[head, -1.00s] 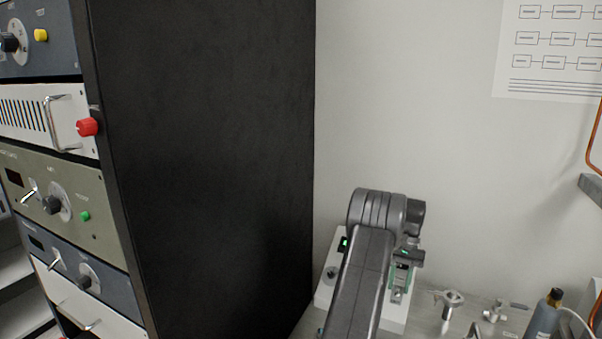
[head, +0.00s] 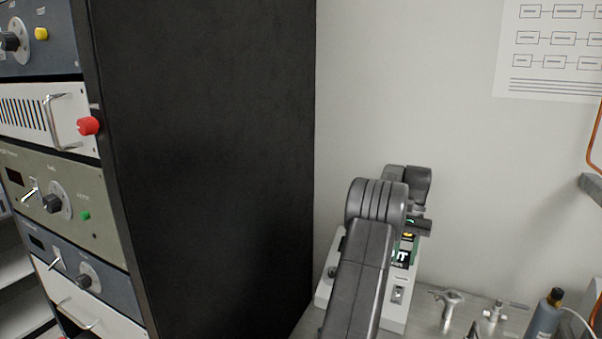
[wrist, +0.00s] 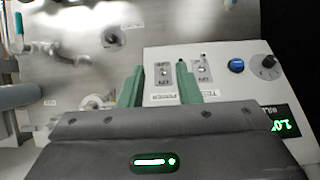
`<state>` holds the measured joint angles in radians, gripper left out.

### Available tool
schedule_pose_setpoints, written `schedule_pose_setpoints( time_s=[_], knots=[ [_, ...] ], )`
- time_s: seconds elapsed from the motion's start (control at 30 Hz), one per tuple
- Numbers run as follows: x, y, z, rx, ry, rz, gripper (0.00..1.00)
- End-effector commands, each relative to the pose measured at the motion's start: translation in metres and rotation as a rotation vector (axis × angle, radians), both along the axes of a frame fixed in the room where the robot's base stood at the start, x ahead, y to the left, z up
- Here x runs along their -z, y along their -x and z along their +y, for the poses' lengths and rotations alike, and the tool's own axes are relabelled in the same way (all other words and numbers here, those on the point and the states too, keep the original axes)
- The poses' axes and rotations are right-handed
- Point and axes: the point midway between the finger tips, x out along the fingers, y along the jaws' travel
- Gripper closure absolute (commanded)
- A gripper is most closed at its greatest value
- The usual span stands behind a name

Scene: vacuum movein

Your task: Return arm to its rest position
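My gripper (wrist: 160,80) shows in the wrist view as two green fingers with a clear gap between them. It is open and nothing shows between the fingers. It is over the white instrument box (wrist: 225,58), whose front has two small switches, a blue button, a dark knob and a lit green display. In the head view my dark grey arm rises in front of the same white box (head: 394,318) and hides part of it. My fingers are mostly hidden there behind the arm.
A tall black rack (head: 205,170) with instrument panels stands close on the left. Metal fittings (head: 447,302) and a dark bottle (head: 545,316) are on the bench at the right. A pale wall (head: 410,90) with a diagram sheet (head: 552,50) is behind. The space above the arm is clear.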

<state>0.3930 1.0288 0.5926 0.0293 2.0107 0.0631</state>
Motion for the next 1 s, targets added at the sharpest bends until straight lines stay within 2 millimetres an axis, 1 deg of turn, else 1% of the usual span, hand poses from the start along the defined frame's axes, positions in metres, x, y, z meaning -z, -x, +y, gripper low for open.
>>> schedule_pose_setpoints(
  time_s=[0.1, 0.27, 0.53, 1.0],
  knots=[
    [0.021, 0.0, 0.0, 0.0, -0.002, 0.004, 0.7],
    [0.045, 0.001, 0.0, 0.0, -0.003, 0.007, 0.7],
    [0.099, 0.001, 0.001, 0.0, -0.003, 0.007, 0.7],
    [0.1, 0.011, 0.006, 0.0, 0.102, -0.213, 0.7]
  ],
)
